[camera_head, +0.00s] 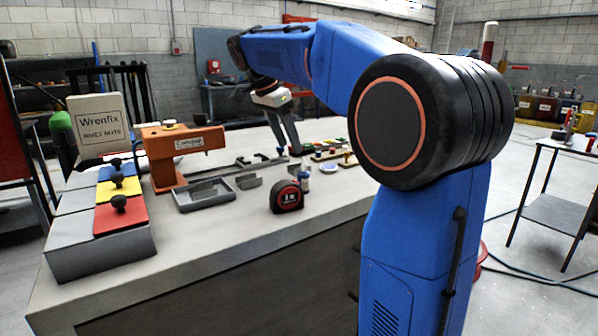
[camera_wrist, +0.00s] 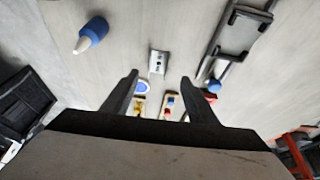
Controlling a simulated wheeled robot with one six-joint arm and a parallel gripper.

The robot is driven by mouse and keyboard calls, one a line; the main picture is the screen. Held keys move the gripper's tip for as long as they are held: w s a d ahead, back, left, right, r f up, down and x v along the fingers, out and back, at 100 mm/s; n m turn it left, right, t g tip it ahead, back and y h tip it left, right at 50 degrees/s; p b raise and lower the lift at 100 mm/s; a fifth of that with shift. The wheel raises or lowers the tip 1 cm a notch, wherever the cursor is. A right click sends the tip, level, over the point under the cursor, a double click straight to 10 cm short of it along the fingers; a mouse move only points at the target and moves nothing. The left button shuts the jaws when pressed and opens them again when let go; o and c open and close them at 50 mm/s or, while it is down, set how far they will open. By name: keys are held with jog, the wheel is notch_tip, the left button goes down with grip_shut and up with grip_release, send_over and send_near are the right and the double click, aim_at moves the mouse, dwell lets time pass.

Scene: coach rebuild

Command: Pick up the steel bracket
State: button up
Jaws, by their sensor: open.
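The steel bracket (camera_wrist: 158,62) is a small silver piece with dark holes. It lies flat on the bench in the wrist view, just beyond the gap between my fingers. In the head view it is too small to make out surely near the little bottle. My gripper (camera_wrist: 160,78) is open and empty, one dark finger on each side of the picture. In the head view my gripper (camera_head: 287,151) points down over the bench, with its fingers apart. The bracket is ahead of the fingertips, not touched by them.
A blue-and-white bottle (camera_wrist: 92,32) lies left of the bracket, and a black frame (camera_wrist: 232,40) to its right.

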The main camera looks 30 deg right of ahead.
aim_at(299, 169)
jog(key=shift+x, duration=3.7)
jog(key=shift+s+d, duration=0.1)
jog(key=shift+s, duration=0.05)
jog(key=c, duration=1.2)
jog(key=shift+r, duration=0.1)
jog(key=shift+r, duration=0.1)
